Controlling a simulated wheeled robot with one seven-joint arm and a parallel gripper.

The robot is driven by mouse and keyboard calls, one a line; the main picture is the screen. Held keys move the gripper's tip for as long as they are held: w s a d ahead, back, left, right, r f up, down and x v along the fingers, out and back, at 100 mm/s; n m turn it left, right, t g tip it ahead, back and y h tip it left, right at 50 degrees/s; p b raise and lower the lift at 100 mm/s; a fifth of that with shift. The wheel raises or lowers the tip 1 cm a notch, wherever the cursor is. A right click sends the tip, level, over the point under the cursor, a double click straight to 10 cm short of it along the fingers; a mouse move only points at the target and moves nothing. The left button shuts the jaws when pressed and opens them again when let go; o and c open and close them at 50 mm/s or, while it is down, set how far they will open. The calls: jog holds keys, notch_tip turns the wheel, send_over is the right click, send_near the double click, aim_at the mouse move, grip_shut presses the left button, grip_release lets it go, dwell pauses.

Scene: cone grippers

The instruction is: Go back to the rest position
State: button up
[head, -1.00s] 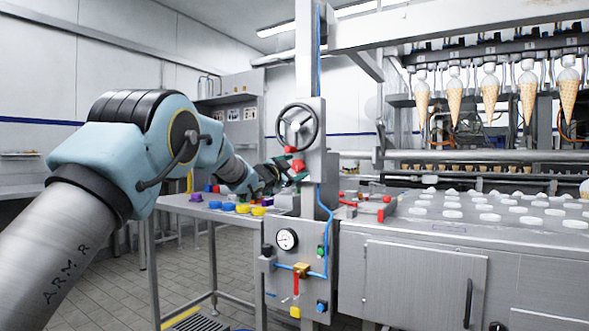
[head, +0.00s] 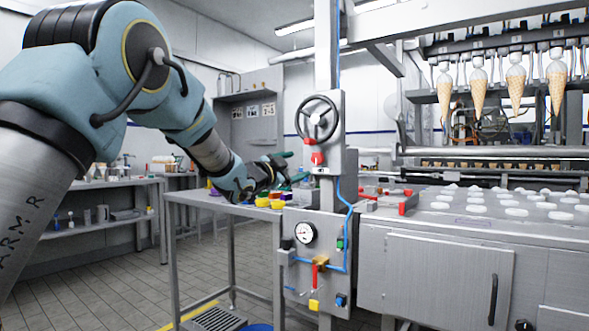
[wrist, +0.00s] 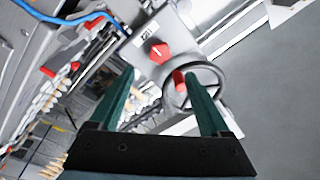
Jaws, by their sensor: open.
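My gripper (head: 290,168) is at the end of my raised arm in the head view, just left of the grey machine column (head: 327,165) and above the small metal table (head: 190,197). In the wrist view its two green fingers (wrist: 160,95) stand wide apart with nothing between them. Beyond the fingers are the dark handwheel (wrist: 193,88) and a red knob (wrist: 160,51) on the column. The handwheel also shows in the head view (head: 317,119), above and right of my gripper.
Yellow caps (head: 270,202) and other coloured pieces lie on the small table. A control box with a gauge (head: 305,233) hangs below the column. A steel counter with white discs (head: 510,212) fills the right. Ice cream cones (head: 516,85) hang above it. Tiled floor is open at the lower left.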

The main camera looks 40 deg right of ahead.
jog(key=shift+w+a, duration=0.1)
dwell(0.5)
jog(key=w+a+f+n+t+y, duration=0.3)
jog(key=w+a+f+n+y, duration=0.25)
jog(key=a, duration=0.55)
jog(key=w+a+f+n+t+y, duration=0.2)
jog(key=w+a+f+n+y, duration=0.15)
jog(key=w+a+f, duration=0.4)
jog(key=s+a+f+n+g+y, duration=0.1)
jog(key=a+f+n+y, duration=0.3)
jog(key=a, duration=0.8)
jog(key=s+a+f+n+g+y, duration=0.1)
jog(key=a+f+n+y, duration=0.3)
jog(key=a, duration=0.8)
jog(key=s+a+f+n+g+y, duration=0.1)
jog(key=s+a+f+n+g, duration=0.1)
jog(key=s+a+f, duration=0.3)
jog(key=s+a+f+n+g, duration=0.2)
jog(key=s+a, duration=0.5)
jog(key=s, duration=0.1)
jog(key=s+a+f+n+g+y, duration=0.1)
jog(key=s+a+f+n+g, duration=0.1)
jog(key=s+a+f, duration=0.3)
notch_tip(320, 180, up, 20)
jog(key=s+a+p, duration=0.1)
jog(key=s+p, duration=0.1)
jog(key=p, duration=1.7)
jog(key=shift+s+a, duration=0.3)
